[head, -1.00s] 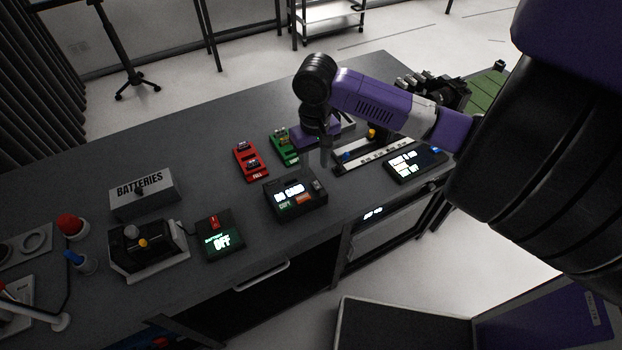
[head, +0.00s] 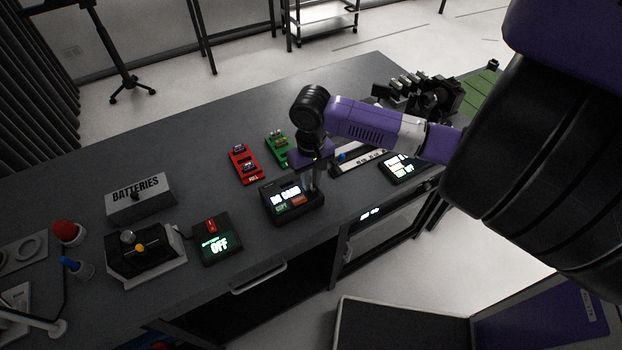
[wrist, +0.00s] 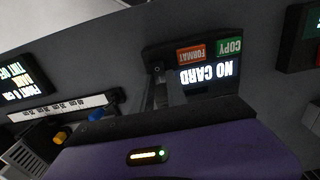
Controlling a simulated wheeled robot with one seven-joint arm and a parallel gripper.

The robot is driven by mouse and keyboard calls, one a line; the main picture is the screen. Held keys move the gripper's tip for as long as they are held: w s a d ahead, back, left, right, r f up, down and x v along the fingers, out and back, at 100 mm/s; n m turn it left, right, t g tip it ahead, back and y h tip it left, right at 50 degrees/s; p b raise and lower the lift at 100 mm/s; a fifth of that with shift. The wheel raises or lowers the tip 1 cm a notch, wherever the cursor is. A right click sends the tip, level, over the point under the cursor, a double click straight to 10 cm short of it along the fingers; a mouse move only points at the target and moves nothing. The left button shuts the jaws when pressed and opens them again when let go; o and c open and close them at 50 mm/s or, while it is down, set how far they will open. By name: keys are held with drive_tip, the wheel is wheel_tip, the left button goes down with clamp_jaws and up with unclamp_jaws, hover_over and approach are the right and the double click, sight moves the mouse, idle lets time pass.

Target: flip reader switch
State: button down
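The card reader (head: 283,211) is a black box near the table's front edge. Its lit screen reads "NO CARD" in the wrist view (wrist: 206,75), beside a green COPY button (wrist: 229,47) and an orange FORMAT button (wrist: 190,54). A small dark switch (wrist: 157,69) sits on the reader beside FORMAT. My gripper (head: 315,186) points down over the reader's right end. In the wrist view its fingertips (wrist: 166,82) are close to the switch; contact is unclear. The fingers look close together and hold nothing visible, but whether they are fully shut is unclear.
Red (head: 245,165) and green (head: 278,148) card holders lie behind the reader. A black box reading "OFF" (head: 217,240) stands to its left. A slider rail (head: 362,157) and another screen box (head: 402,169) are to its right. The table between is clear.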

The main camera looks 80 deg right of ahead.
drive_tip(key=shift+s+a+t+h, duration=0.2)
drive_tip(key=shift+a+t+h, duration=0.05)
drive_tip(key=shift+t+h, duration=0.45)
drive_tip(key=shift+s+a+t+h, duration=0.2)
drive_tip(key=shift+t+h, duration=0.4)
drive_tip(key=shift+h, duration=0.2)
drive_tip(key=c, duration=1.3)
unclamp_jaws()
drive_tip(key=shift+r, duration=0.1)
drive_tip(key=v, duration=0.7)
drive_tip(key=shift+s+a+r, duration=0.1)
drive_tip(key=shift+a+r, duration=0.05)
drive_tip(key=shift+r, duration=0.15)
